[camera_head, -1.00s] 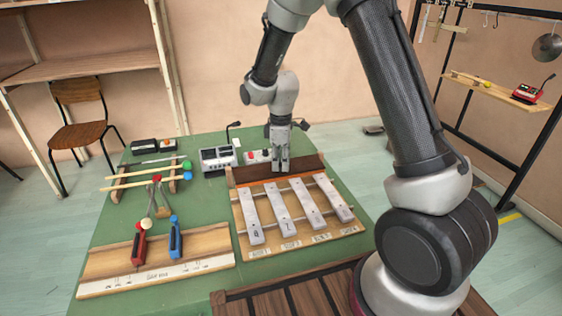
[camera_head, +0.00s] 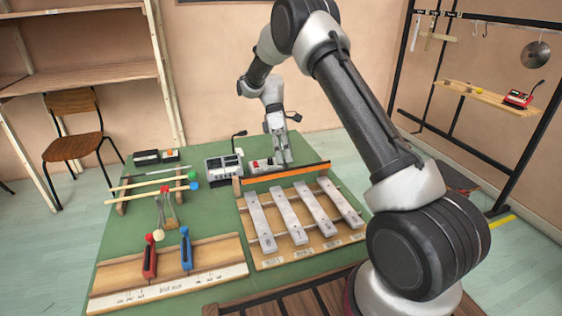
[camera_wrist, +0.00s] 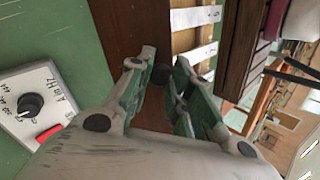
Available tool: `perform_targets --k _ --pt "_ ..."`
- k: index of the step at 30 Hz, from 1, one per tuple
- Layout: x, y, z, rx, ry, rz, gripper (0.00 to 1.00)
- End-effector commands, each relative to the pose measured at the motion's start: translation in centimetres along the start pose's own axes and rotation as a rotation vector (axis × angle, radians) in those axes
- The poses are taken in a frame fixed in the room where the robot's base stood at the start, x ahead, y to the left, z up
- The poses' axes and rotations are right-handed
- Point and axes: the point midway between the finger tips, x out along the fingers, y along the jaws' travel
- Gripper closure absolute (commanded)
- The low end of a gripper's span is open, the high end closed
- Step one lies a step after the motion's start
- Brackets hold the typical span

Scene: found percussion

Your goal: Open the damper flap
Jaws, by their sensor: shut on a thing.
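The damper flap (camera_head: 300,173) stands behind the row of metal bars on the wooden chime board (camera_head: 265,236). It looks tilted up, with an orange strip facing front and a dark upper edge. Its brown face (camera_wrist: 125,30) shows in the wrist view. My gripper (camera_head: 282,161) is at the flap's upper edge, behind it in the head view. In the wrist view my gripper (camera_wrist: 168,72) is shut on the flap at a small dark part between the fingertips. The exact contact is partly hidden by the fingers.
A grey control box (camera_head: 223,168) and a smaller box with a red button (camera_head: 262,165) stand left of my gripper. Mallets (camera_head: 152,196) lie on a rack at left. Red and blue clamps (camera_head: 186,250) stand on a front board. The back right of the green table is clear.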

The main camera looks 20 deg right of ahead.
Motion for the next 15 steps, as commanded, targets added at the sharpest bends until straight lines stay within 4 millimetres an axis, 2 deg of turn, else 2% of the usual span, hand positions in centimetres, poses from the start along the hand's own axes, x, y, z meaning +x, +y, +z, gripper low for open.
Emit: perform_targets --k 6,15 --pt "-0.7 0.8 -0.3 0.000 -0.051 -0.122 1.00" --pt "-1.2 1.2 -0.5 0.000 -0.089 -0.212 1.00"
